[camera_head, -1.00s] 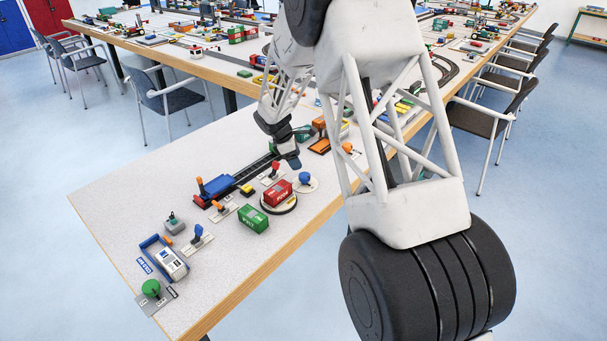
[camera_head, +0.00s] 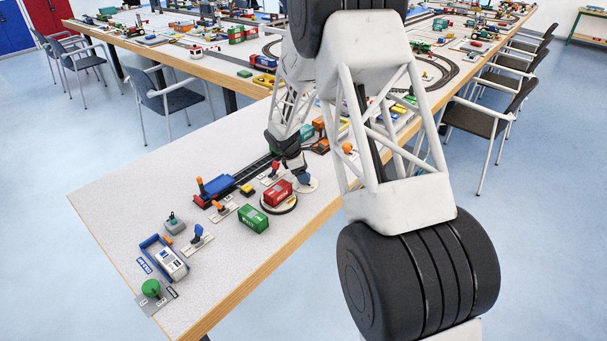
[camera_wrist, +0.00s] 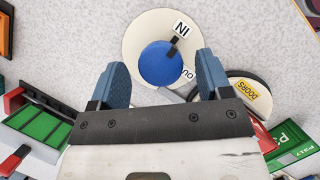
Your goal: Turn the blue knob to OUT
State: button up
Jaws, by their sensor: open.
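The blue knob (camera_wrist: 165,63) sits on a round cream disc (camera_wrist: 139,37) in the wrist view. A dark pointer on the knob points at the "IN" label (camera_wrist: 181,29). Another label, partly covered near the knob's lower right, seems to read "OUT". My gripper (camera_wrist: 163,78) is open, with one blue fingertip on each side of the knob's near edge; I cannot tell whether they touch it. In the head view my gripper (camera_head: 301,177) is over the disc (camera_head: 312,186) and hides the knob.
A red container (camera_head: 278,192) stands on a round turntable (camera_head: 279,207) beside the disc, marked "DOORS" in the wrist view. A green container (camera_head: 253,218) and levers (camera_head: 198,233) stand nearby. The table's right edge is close.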

jog(key=shift+d+f, duration=0.15)
jog(key=shift+f, duration=0.2)
jog(key=c, duration=0.9)
